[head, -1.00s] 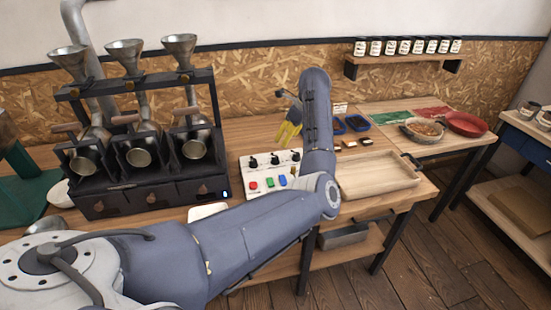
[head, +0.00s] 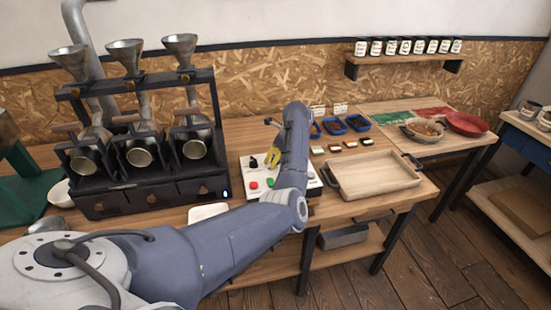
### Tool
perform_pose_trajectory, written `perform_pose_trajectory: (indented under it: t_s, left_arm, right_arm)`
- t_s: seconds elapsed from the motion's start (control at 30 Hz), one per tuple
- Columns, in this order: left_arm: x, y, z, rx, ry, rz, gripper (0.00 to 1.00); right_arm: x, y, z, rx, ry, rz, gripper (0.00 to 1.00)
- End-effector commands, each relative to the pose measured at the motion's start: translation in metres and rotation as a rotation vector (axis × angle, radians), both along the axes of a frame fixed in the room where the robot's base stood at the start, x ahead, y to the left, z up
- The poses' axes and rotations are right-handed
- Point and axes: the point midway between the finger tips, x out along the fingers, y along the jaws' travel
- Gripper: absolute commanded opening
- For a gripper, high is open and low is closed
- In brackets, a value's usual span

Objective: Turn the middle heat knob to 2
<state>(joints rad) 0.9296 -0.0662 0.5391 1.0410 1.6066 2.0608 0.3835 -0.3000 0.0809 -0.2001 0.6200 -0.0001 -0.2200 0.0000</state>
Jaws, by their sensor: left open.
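The control panel (head: 245,181) is a white box on the bench, right of the roaster. Its left black heat knob (head: 253,163) shows, with a red button (head: 253,185) and a green button (head: 270,182) in front. My left forearm hides the right knob and much of the panel's right side. My right gripper is not in view.
A dark three-drum roaster (head: 150,195) with metal funnels stands left of the panel. A wooden tray (head: 333,184) lies to the right, with blue bins (head: 358,123) and small sample blocks behind it. A small white dish (head: 207,212) sits near the bench's front edge.

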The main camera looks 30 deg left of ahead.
Motion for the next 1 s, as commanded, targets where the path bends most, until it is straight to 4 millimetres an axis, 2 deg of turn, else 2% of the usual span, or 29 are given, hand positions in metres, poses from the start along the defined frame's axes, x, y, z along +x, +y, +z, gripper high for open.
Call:
perform_pose_trajectory:
  t_s: [0.33,0.77,1.0]
  left_arm:
    - [0.0001,0.0005,-0.0012,0.0,0.0,0.0,0.52]
    - [0.0001,0.0004,-0.0011,0.0,0.0,-0.001,0.02]
    - [-0.0001,0.0013,-0.001,0.002,0.0,0.0,0.0]
  right_arm:
    - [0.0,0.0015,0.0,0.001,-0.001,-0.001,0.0]
    - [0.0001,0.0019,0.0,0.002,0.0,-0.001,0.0]
    - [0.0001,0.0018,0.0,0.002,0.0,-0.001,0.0]
